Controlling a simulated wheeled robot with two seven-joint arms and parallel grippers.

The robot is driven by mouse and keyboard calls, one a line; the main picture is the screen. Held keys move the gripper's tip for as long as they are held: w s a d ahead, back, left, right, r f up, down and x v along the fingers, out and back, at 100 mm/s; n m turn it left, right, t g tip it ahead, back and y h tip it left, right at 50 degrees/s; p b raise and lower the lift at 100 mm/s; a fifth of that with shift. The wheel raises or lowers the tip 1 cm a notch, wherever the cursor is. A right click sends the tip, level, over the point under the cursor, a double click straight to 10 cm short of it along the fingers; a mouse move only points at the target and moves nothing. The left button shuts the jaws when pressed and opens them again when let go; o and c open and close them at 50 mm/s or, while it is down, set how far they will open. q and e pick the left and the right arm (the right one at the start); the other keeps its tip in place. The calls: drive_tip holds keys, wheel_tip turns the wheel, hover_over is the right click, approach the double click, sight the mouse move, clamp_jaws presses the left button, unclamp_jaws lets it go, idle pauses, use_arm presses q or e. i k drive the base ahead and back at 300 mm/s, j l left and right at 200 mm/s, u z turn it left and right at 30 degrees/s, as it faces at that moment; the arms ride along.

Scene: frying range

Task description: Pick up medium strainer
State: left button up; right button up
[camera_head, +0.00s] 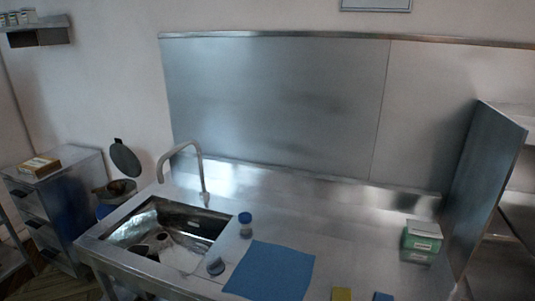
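I cannot make out a medium strainer for certain in the head view. The sink (214,222) at the left of the steel counter holds a few small dark round items (142,250) and a pale, light-coloured thing (181,258). They are too small and dim to name, and I cannot tell whether one is a strainer. Neither of my grippers is in view.
A faucet (199,166) arches over the sink. A blue-lidded jar (245,224), a small round container (216,266), a blue mat (270,271) and a green-and-white box (423,236) are on the counter. Its middle right is clear. A panel (485,165) rises at right.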

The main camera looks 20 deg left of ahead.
sight(117, 188)
drive_tip(key=j+z, duration=0.45)
drive_tip(key=j, duration=4.25)
